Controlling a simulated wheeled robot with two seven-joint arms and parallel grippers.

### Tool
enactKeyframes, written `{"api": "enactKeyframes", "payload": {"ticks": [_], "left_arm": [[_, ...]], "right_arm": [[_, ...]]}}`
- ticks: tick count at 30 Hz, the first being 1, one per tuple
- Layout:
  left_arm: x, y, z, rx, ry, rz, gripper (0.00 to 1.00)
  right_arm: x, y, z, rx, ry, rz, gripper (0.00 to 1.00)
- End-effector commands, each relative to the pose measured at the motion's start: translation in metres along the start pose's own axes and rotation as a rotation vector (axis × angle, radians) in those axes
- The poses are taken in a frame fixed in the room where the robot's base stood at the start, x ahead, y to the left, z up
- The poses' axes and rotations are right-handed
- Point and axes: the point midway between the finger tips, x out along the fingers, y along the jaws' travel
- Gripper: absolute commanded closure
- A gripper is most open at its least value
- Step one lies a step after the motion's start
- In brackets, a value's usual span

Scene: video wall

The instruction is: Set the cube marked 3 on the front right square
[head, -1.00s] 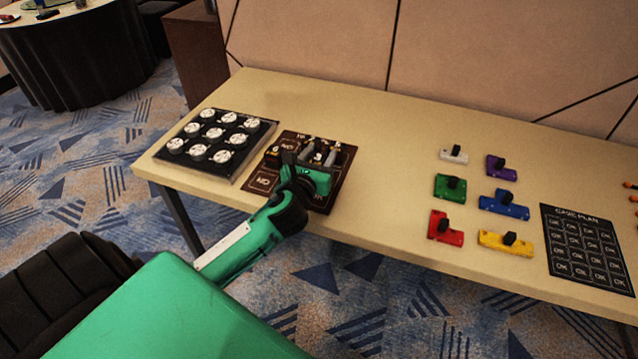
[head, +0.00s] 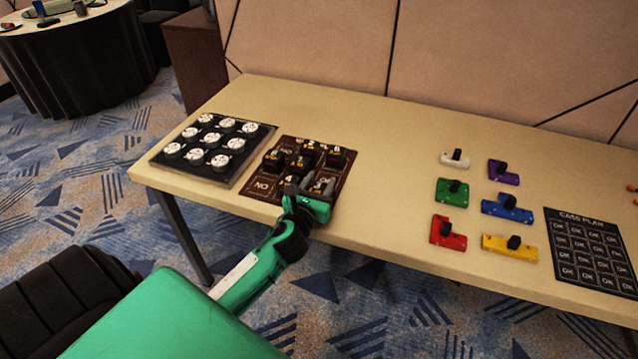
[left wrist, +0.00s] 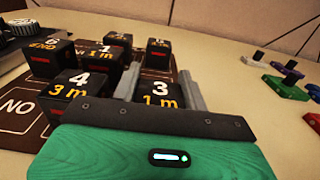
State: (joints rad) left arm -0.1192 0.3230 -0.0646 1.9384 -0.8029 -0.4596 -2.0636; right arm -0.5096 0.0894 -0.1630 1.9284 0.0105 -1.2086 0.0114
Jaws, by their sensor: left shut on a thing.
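The cube marked 3 (left wrist: 160,92) is black, with "1 m" in yellow below a white 3. My left gripper (left wrist: 158,88) is shut on it, one grey finger on each side. In the head view my left gripper (head: 317,185) is at the front right part of the brown mat (head: 262,188), and its body partly hides the cube. The cube looks upright; I cannot tell whether it touches the mat. The cube marked 4 (left wrist: 72,88) stands just left of it. My right gripper is not in view.
Several other black cubes stand on the mat behind, including the cube marked 1 (left wrist: 106,55). A black tray of white round pieces (head: 184,170) lies left. Coloured blocks with black knobs, such as the green one (head: 452,193), and a dark card (head: 590,250) lie right. The table between is clear.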

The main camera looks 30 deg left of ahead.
Motion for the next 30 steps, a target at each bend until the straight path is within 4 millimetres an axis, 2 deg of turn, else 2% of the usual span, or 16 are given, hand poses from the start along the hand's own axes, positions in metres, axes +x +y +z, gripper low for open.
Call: {"api": "enactKeyframes", "payload": {"ticks": [2,3,6,17,23,30], "left_arm": [[0.0,0.0,-0.004,0.001,0.0,0.0,0.8],[0.0,0.0,-0.003,0.001,0.0,0.0,0.51],[0.0,0.0,-0.003,0.001,0.001,0.0,0.35],[0.0,0.0,0.002,-0.001,0.0,0.0,0.35],[-0.027,0.0,-0.001,0.001,0.004,0.0,0.35],[-0.073,0.0,-0.001,-0.001,0.004,-0.001,0.35]], "right_arm": [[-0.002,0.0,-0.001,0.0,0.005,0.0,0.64],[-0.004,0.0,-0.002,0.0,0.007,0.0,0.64],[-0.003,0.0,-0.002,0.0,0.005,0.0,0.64],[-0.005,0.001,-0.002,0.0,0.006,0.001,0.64],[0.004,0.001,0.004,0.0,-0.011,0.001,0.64],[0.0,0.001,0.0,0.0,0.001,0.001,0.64]]}}
